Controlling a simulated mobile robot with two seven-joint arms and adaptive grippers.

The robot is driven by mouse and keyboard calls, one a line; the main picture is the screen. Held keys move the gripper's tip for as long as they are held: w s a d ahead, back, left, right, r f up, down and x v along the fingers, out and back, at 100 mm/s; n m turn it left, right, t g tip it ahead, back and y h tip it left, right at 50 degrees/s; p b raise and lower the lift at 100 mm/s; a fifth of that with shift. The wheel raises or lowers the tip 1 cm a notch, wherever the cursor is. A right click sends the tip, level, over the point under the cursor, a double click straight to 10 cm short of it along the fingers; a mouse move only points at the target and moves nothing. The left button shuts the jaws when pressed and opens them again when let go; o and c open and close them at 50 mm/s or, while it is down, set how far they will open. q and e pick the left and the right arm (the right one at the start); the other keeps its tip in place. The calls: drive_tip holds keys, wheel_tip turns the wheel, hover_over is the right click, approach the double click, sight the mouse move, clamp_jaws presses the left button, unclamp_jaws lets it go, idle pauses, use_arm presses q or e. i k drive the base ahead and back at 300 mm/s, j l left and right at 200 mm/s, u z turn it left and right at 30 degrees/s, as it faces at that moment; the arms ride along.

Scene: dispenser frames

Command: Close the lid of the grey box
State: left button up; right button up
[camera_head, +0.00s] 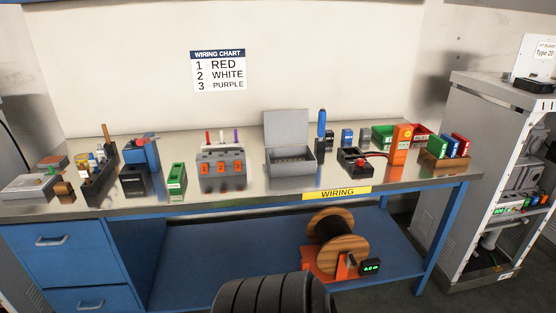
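The grey box (291,168) stands on the metal worktop, a little right of the middle. Its lid (286,128) is open and stands nearly upright at the back edge, leaning towards the wall. The inside of the box shows a grey floor with small dark marks, too small to make out. Neither of my grippers shows in the head view.
A grey block with numbered orange labels (222,168) stands left of the box. A blue-handled tool (321,128) stands upright close at its right, with a black device (355,161) beyond. The worktop in front of the box is clear down to the yellow WIRING label (337,193).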

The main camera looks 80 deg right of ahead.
sight(283, 127)
drive_tip(key=z, duration=2.85)
drive_tip(key=i+j, duration=0.1)
drive_tip(key=i, duration=0.4)
drive_tip(key=i+j, duration=0.1)
drive_tip(key=i, duration=0.35)
